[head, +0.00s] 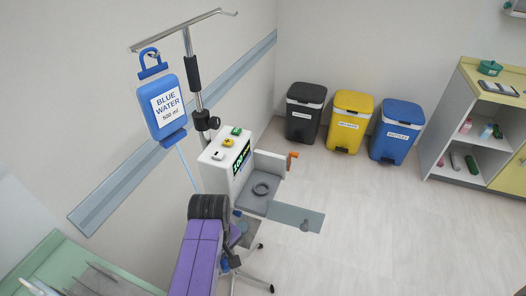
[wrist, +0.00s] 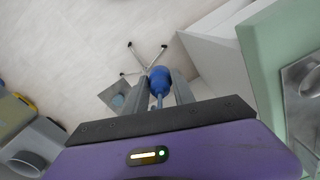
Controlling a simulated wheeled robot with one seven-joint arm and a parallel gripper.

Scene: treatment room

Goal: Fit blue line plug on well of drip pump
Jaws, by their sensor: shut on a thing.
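The drip pump (head: 228,160) hangs on the stand, with a lit green display on its front. Its grey shelf carries a dark round ring, the well (head: 262,189), which looks empty. In the wrist view the round grey well (wrist: 27,162) lies at the lower left, apart from my gripper. My gripper (wrist: 159,88) is shut on the blue line plug (wrist: 159,79), which sits between the fingers. In the head view my arm largely hides the gripper and plug. A blue bag (head: 164,108) hangs from the stand, with a thin line (head: 187,168) running down behind my arm.
A grey plate (head: 296,216) with a small knob sticks out right of the well. An orange lever (head: 292,160) stands behind it. A green bench with a metal tray (head: 95,282) is at lower left. Bins (head: 347,122) and a shelf unit stand far off; the floor between is clear.

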